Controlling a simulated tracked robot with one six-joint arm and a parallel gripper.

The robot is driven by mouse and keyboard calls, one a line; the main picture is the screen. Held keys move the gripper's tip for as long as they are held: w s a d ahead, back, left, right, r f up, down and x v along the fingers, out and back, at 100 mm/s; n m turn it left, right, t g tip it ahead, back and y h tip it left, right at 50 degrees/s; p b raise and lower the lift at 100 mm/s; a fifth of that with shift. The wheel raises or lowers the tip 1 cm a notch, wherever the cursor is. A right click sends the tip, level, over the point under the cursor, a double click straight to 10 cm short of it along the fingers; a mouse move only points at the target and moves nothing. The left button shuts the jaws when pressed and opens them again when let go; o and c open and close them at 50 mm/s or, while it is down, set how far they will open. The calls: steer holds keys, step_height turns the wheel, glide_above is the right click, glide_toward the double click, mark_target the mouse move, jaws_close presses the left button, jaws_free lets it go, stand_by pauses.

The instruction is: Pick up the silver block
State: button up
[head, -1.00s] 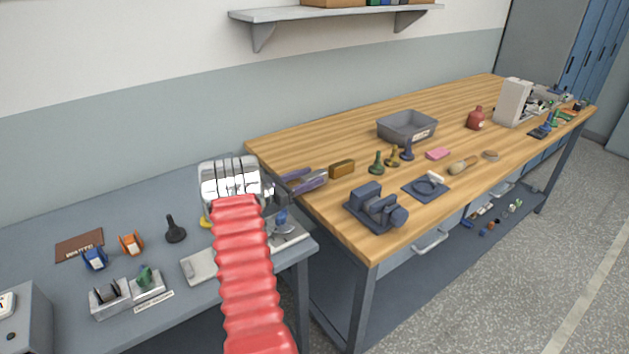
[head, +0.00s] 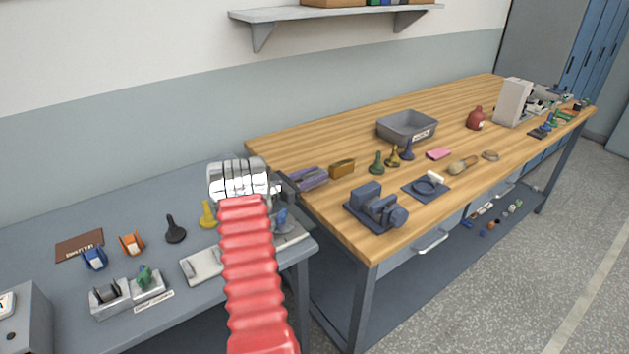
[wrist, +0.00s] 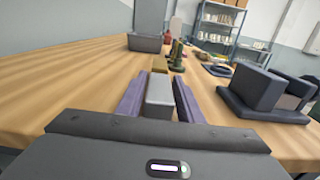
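The silver block (wrist: 159,92) sits between the two purple fingers of my gripper (wrist: 158,96) in the wrist view, and both fingers appear to lie against its sides. In the head view my gripper (head: 308,180) is at the near left corner of the wooden bench, mostly closed, with a narrow grey strip of the block (head: 309,176) showing between the fingers. The lower part of the block is hidden, and I cannot tell whether it is clear of the bench top.
A brown block (head: 342,168) stands just beyond the fingertips. A dark blue vise-like device (head: 376,207) is to the right. Several pawn-shaped pieces (head: 394,157) and a grey bin (head: 407,127) stand farther back. The wooden bench (head: 300,137) is bare behind the gripper.

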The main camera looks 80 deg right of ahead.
mark_target(314, 174)
jaws_close()
steer(key=shift+r, duration=0.1)
stand_by(0.3)
step_height(314, 174, up, 10)
steer(key=shift+f, duration=0.1)
stand_by(0.5)
stand_by(0.5)
